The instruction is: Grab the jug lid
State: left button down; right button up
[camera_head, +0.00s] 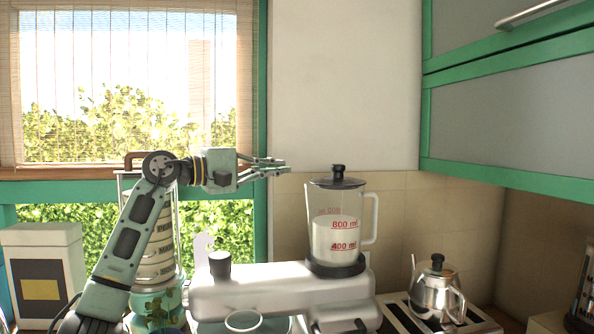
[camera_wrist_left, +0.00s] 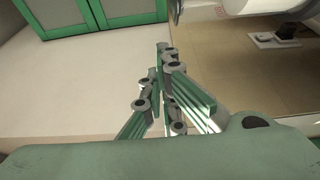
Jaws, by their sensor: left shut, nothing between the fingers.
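The jug lid (camera_head: 338,182) is dark with a black knob on top. It sits on the clear jug (camera_head: 350,210), which holds white contents and has red level marks and a handle on its right. The jug stands upright on the blender-like white appliance (camera_head: 275,288). My left gripper (camera_head: 284,167) is shut and empty, left of the lid at about knob height, apart from it. Its closed fingers also fill the middle of the left wrist view (camera_wrist_left: 164,62). A pale rounded body at that view's top right looks like the jug turned sideways. My right gripper is not in view.
A metal kettle (camera_head: 436,290) stands right of the appliance. Green-framed cabinets (camera_head: 510,115) hang at the upper right. A tall striped container (camera_head: 158,255) and a white box (camera_head: 45,270) stand at the left. The wall space above the lid is free.

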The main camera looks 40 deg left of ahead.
aim_at(338, 175)
pick_arm(q)
jog(key=d+p+x, duration=0.1)
jog(key=p+x, duration=0.4)
jog(key=x, duration=0.5)
jog(key=s+d, duration=0.2)
jog(key=s, duration=0.1)
jog(key=shift+s+d+r, duration=0.15)
jog(key=shift+d+r, duration=0.05)
jog(key=shift+d, duration=0.15)
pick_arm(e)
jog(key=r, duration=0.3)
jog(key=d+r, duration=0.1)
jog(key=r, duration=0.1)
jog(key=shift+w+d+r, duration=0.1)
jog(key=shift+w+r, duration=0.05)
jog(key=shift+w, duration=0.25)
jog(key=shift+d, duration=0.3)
